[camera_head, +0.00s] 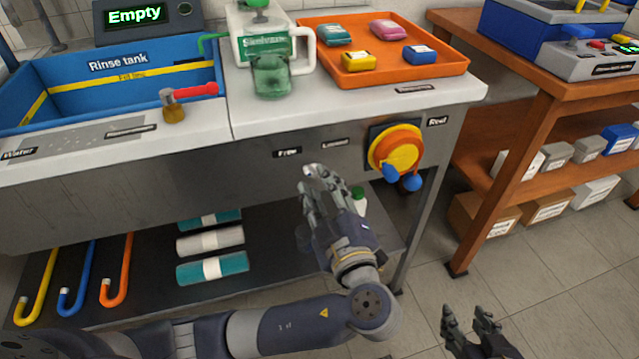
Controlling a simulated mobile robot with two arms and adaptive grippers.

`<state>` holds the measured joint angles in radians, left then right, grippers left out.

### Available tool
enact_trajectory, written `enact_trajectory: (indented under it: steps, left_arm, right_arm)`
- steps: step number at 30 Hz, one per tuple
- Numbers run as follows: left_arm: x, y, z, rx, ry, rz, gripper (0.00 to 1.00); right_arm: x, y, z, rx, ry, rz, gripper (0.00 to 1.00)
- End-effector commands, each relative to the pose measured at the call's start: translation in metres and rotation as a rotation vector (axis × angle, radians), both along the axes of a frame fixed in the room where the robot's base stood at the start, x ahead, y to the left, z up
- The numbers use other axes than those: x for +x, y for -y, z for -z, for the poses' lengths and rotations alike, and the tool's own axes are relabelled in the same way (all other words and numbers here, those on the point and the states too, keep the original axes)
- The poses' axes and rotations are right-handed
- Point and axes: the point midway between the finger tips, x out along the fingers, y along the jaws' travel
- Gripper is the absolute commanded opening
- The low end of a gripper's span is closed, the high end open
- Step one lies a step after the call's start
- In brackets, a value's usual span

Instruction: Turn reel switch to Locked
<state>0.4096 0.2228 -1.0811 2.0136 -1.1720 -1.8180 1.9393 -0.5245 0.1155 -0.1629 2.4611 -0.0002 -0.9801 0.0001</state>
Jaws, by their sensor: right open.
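The reel (398,148) is an orange and yellow disc on the right part of the bench's grey front panel, beside a "Reel" label (437,121). To its left are a "Free" label (287,153) and a label that seems to read "Locked" (334,142). My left gripper (318,175) is in front of the panel, just below these two labels. The reel switch cannot be made out and may be hidden behind its fingers. Whether they touch anything or are closed is unclear. My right gripper (466,313) is open and empty, low over the floor.
Blue hose ends (411,182) hang below the reel. On the bench are a blue rinse tank (40,95), a red-handled tap (190,91), a detergent jug (262,45) and an orange tray (385,75). An orange shelf table (545,105) stands right. Floor between is clear.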

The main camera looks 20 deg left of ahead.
Motion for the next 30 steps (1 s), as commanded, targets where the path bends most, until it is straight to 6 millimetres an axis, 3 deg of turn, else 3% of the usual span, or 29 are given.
enact_trajectory:
  steps: [4, 13, 14, 18, 30]
  left_arm:
    - [0.0102, -0.0071, -0.0003, 0.0, 0.001, -0.001, 0.31]
    - [0.0126, -0.0086, -0.0002, -0.001, 0.001, 0.0, 0.31]
    - [0.0125, -0.0085, -0.0002, -0.001, 0.001, 0.0, 0.29]
    - [0.0123, -0.0084, -0.0001, 0.0, 0.0, 0.0, 0.0]
    - [0.0116, -0.008, 0.0019, 0.006, -0.009, 0.0, 0.0]
  right_arm:
    - [0.0032, -0.0011, -0.003, 0.005, 0.021, -0.001, 0.41]
    - [0.0038, -0.0013, -0.0038, 0.006, 0.025, -0.001, 0.41]
    - [0.0038, -0.0014, -0.0036, 0.006, 0.025, -0.001, 0.41]
    - [0.0038, -0.0015, -0.0036, 0.006, 0.025, -0.001, 0.41]
    - [0.0082, -0.0042, -0.0073, 0.014, 0.057, -0.005, 0.41]
